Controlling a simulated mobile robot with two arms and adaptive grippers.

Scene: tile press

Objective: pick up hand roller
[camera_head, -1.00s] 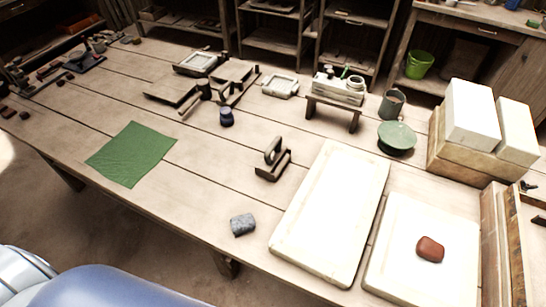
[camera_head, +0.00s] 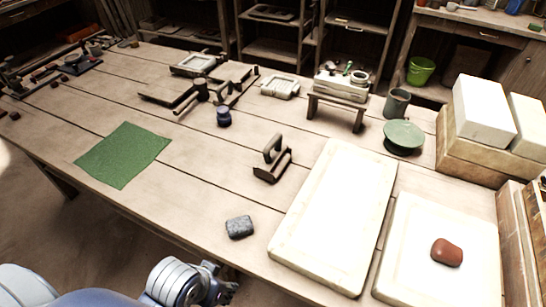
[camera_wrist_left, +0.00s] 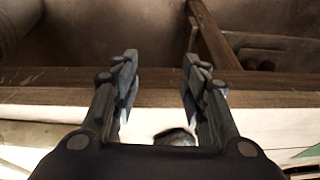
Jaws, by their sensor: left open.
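The hand roller (camera_head: 272,166), dark with an upright handle, lies on the wooden table just left of the large white slab. It is well beyond my left gripper, and I cannot make it out in the left wrist view. My left gripper (camera_head: 222,286) is low at the table's front edge, below the grey stone-like block. In the left wrist view my left gripper (camera_wrist_left: 160,65) has its two fingers apart with nothing between the tips. My right gripper does not show.
A grey block (camera_head: 240,227) lies near the front edge, between my left gripper and the roller. White slabs (camera_head: 335,215) lie to the right, one bearing a red-brown lump (camera_head: 447,252). A green cloth (camera_head: 123,155) lies left. A dark blue jar (camera_head: 224,117) stands behind the roller.

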